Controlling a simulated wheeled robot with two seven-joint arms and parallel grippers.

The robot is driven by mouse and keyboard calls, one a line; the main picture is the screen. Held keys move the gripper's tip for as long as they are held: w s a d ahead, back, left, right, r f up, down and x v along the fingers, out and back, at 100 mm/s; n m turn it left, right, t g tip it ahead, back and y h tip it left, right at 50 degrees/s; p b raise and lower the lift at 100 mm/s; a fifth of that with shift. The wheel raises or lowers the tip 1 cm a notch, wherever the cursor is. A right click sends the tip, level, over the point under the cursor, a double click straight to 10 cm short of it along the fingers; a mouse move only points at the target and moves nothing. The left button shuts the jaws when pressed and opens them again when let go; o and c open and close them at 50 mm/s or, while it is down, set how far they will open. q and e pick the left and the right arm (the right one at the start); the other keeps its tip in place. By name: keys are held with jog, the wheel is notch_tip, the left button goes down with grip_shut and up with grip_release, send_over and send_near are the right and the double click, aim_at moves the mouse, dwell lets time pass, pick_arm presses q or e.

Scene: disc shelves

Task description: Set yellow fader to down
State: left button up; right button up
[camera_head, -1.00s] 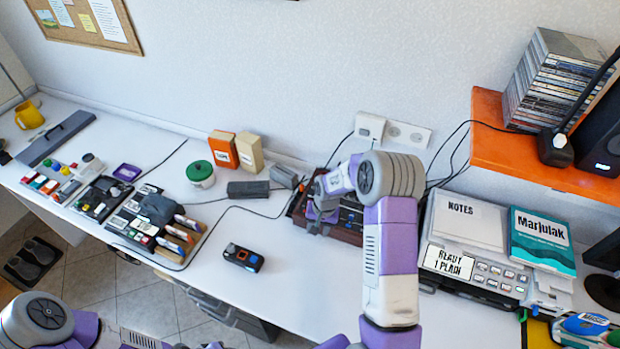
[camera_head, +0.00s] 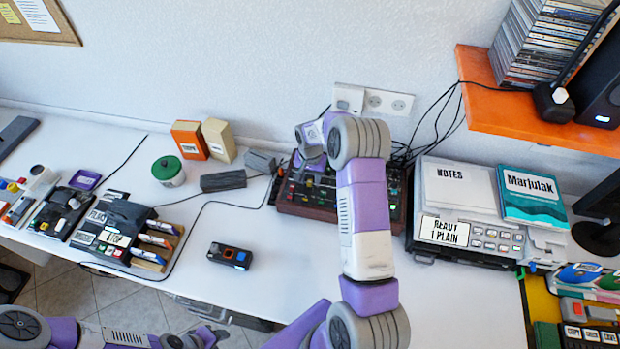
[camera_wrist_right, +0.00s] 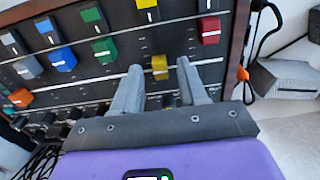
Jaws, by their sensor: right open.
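The mixer (camera_head: 345,208) is a dark box with wooden sides, standing against the wall and partly hidden by my right arm. In the right wrist view, the yellow fader (camera_wrist_right: 160,72) is a small yellow cap on the black panel. My right gripper (camera_wrist_right: 159,64) is open, with one fingertip on either side of the yellow fader. Whether they touch it is unclear. The green fader (camera_wrist_right: 105,50) is to its left and the red fader (camera_wrist_right: 209,30) to its right.
Blue (camera_wrist_right: 62,58) and grey (camera_wrist_right: 27,67) faders and an orange cap (camera_wrist_right: 21,97) are further left on the panel. A printer-like device (camera_head: 470,215) stands right of the mixer. An orange shelf (camera_head: 540,115) juts out at upper right.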

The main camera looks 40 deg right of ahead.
aim_at(308, 191)
grip_shut()
dwell(0.3)
jog(key=shift+s+a, duration=0.3)
jog(key=shift+a, duration=0.2)
jog(key=shift+s+a, duration=0.25)
jog(key=shift+a, duration=0.2)
jog(key=shift+s+a, duration=0.3)
jog(key=shift+s, duration=0.1)
grip_release()
